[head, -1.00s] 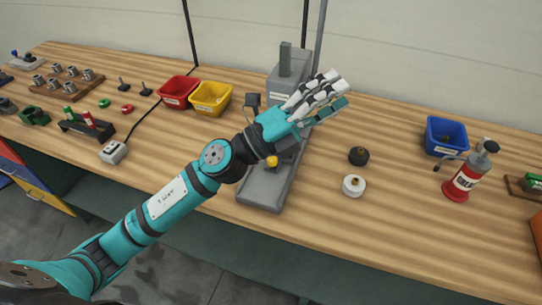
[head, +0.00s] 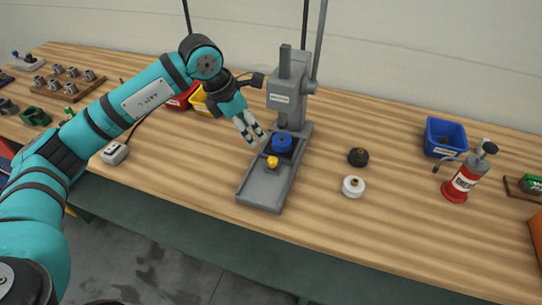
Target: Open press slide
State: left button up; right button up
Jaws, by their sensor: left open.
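The grey press (head: 284,84) stands on the bench at centre, with its upright ram over a long flat base (head: 263,187). A dark slide with a blue round piece (head: 282,142) on it sits on the base under the ram. A yellow knob (head: 272,162) is at the front of the slide. My left gripper (head: 252,134) is open and empty, with its fingers pointing down just left of the blue piece and above the bench. It appears apart from the knob. My right gripper is not in view.
A black round part (head: 358,156) and a white one (head: 353,186) lie right of the press. The yellow bin (head: 200,104) is partly behind my left arm. The bench front is mostly clear.

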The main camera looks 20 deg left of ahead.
aim_at(272, 160)
pick_arm(q)
jog(key=p+x, duration=0.3)
jog(key=x, duration=1.1)
jog(key=shift+w+d+f, duration=0.15)
jog(key=shift+d+f, duration=0.05)
jog(key=shift+f, duration=0.05)
grip_shut()
